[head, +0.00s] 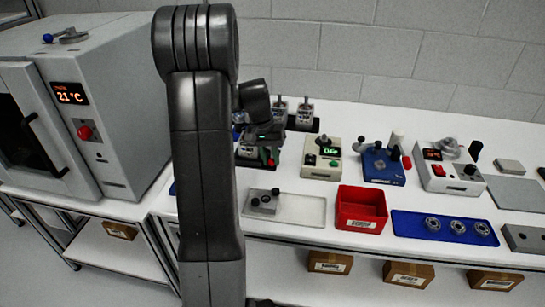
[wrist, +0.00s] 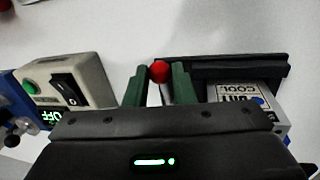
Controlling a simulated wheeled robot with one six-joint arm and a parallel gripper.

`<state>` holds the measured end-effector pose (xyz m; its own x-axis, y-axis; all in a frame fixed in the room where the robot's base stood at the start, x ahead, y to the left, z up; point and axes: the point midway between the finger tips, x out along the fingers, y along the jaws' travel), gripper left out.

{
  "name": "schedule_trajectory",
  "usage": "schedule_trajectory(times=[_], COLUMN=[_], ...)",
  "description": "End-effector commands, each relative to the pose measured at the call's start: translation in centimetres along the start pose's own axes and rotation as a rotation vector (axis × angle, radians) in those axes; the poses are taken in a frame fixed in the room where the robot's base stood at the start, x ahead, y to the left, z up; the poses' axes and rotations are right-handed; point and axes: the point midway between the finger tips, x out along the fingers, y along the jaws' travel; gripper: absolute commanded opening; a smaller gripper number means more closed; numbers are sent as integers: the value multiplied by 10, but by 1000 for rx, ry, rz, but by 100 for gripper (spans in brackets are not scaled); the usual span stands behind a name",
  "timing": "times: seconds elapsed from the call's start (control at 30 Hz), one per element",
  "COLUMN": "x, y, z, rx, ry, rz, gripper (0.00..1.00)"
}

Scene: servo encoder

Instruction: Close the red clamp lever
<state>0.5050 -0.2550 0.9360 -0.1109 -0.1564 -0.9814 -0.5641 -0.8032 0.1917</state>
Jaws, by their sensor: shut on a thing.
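My gripper (wrist: 158,86) has its two green fingers on either side of a lever with a red ball knob (wrist: 159,72) and is shut on it. A pale shaft shows below the knob between the fingers. In the head view my gripper (head: 266,152) is low over the bench behind my arm, and the red knob (head: 271,162) shows as a small spot beside it. The lever's base and the clamp's exact position are hidden by the gripper. A black-framed unit with a white label (wrist: 238,95) lies just right of the fingers.
A beige box with a black rocker switch (wrist: 66,88) stands left of the fingers. The bench also holds a blue fixture (head: 382,167), a red bin (head: 362,218), a blue mat with bearings (head: 408,232) and a pale tray (head: 305,211). An oven (head: 98,95) stands at left.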

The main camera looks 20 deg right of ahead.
Motion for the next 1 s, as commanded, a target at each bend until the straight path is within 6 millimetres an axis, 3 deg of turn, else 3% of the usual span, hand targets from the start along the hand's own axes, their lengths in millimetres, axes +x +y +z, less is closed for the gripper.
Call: schedule_trajectory(times=[0.43, 0.47, 0.57, 1.0], x=[-1, -2, -1, 1], y=[-1, -1, -1, 5], z=[-1, -1, -1, -1], rx=[10, 10, 10, -65], ry=[2, 2, 2, 14], rz=[0, 0, 0, 0], gripper=[0, 25, 44, 44])
